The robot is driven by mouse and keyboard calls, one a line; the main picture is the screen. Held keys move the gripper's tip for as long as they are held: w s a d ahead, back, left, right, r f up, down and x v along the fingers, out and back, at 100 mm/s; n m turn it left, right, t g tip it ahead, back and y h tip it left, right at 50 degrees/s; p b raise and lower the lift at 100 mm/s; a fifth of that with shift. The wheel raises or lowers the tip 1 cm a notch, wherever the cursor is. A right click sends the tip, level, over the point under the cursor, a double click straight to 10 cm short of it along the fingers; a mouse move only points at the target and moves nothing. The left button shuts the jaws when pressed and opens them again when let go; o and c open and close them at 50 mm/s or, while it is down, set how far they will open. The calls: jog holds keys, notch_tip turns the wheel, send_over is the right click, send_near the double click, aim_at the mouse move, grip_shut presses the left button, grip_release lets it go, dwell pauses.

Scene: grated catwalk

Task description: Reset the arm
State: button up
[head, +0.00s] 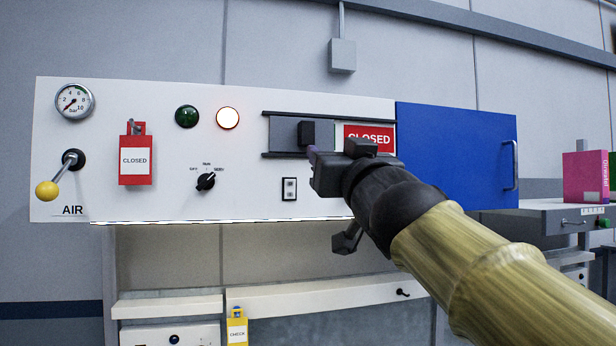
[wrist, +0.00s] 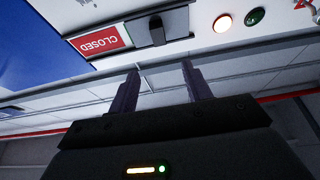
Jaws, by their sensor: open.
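My gripper (head: 314,158) is at the end of my arm in front of the white panel (head: 260,205), just below the sliding cover. In the wrist view its two dark fingers (wrist: 160,82) stand apart with nothing between them. The sliding cover has a black knob (head: 307,133) and a red CLOSED sign (head: 369,138), partly hidden by my gripper in the head view. In the wrist view, which is turned over, the knob (wrist: 157,30) and sign (wrist: 100,40) lie beyond the fingertips. I cannot tell whether the fingers touch the panel.
The panel carries a gauge (head: 74,101), a yellow-knobbed lever (head: 47,190), a red CLOSED tag (head: 136,160), a rotary switch (head: 206,181), a dark green lamp (head: 187,116) and a lit white lamp (head: 227,118). A blue door (head: 455,150) is at right. A shelf (head: 300,301) runs below.

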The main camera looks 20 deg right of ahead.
jog(key=shift+s+d+f+b, duration=0.1)
jog(key=shift+s+b, duration=0.2)
jog(key=shift+s, duration=0.1)
jog(key=shift+w, duration=0.1)
jog(key=w+a+f+g, duration=0.1)
jog(key=w+f+g, duration=0.2)
jog(key=f, duration=1)
jog(key=w+f+g, duration=0.2)
jog(key=f+g, duration=0.2)
jog(key=f, duration=0.8)
jog(key=w+a+f+g, duration=0.1)
jog(key=w+f+g, duration=0.2)
jog(key=f, duration=1)
jog(key=s+a+f+g, duration=0.1)
jog(key=s+f+g, duration=0.4)
jog(key=s+f, duration=0.4)
jog(key=s+a+f+g, duration=0.1)
jog(key=s+f+g, duration=0.3)
jog(key=s+f, duration=0.5)
notch_tip(320, 180, down, 9)
jog(key=shift+s+a+f+g, duration=0.1)
jog(key=shift+s+a+g, duration=0.05)
jog(key=shift+s+g, duration=0.25)
